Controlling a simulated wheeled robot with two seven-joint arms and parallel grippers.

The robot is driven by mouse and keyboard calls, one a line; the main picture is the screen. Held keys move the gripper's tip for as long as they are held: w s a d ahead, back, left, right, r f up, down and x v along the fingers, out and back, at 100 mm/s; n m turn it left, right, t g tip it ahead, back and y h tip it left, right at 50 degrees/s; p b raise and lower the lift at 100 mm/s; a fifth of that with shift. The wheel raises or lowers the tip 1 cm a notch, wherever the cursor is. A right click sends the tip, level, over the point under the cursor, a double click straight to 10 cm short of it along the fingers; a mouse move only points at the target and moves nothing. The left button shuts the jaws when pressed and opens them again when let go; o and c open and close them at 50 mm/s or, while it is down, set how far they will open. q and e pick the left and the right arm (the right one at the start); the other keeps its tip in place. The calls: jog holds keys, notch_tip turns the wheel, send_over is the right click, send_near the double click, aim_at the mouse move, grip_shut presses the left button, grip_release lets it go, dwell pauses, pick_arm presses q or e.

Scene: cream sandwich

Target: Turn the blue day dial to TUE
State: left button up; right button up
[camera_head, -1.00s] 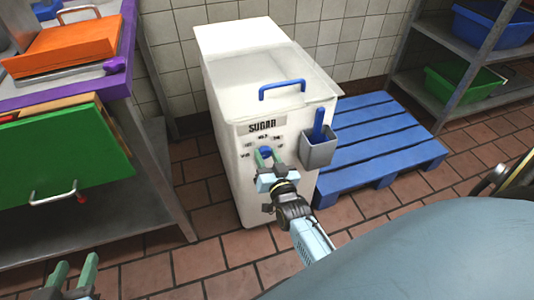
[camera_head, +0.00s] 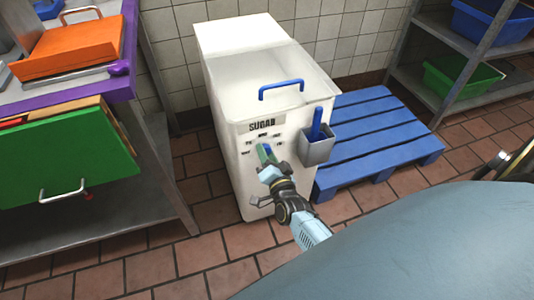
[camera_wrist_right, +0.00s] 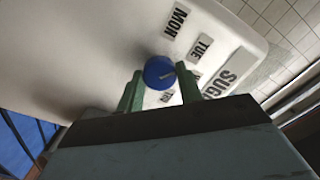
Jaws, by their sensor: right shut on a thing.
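The blue day dial (camera_head: 267,149) is on the front of the white sugar bin (camera_head: 225,90), under the SUGAR label. My right gripper (camera_head: 266,153) is shut on the dial, with its green fingers on either side. In the right wrist view the dial (camera_wrist_right: 158,72) sits between the fingertips (camera_wrist_right: 159,88). The MON label (camera_wrist_right: 176,22) and TUE label (camera_wrist_right: 201,47) show clearly there; other day labels are partly hidden by the fingers. My left gripper is out of view.
A grey scoop holder (camera_head: 317,150) with a blue scoop hangs at the bin's right corner. A blue pallet (camera_head: 375,140) lies to the right. Tiled floor is clear in front.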

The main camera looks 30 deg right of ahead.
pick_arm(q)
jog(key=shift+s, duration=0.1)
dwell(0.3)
pick_arm(e)
jog(key=o, duration=1)
pick_arm(q)
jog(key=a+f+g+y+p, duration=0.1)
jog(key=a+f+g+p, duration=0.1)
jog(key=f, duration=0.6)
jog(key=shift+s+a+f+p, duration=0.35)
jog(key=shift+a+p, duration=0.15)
jog(key=shift+p, duration=0.35)
pick_arm(e)
jog(key=shift+v, duration=6.75)
jog(key=shift+a, duration=0.1)
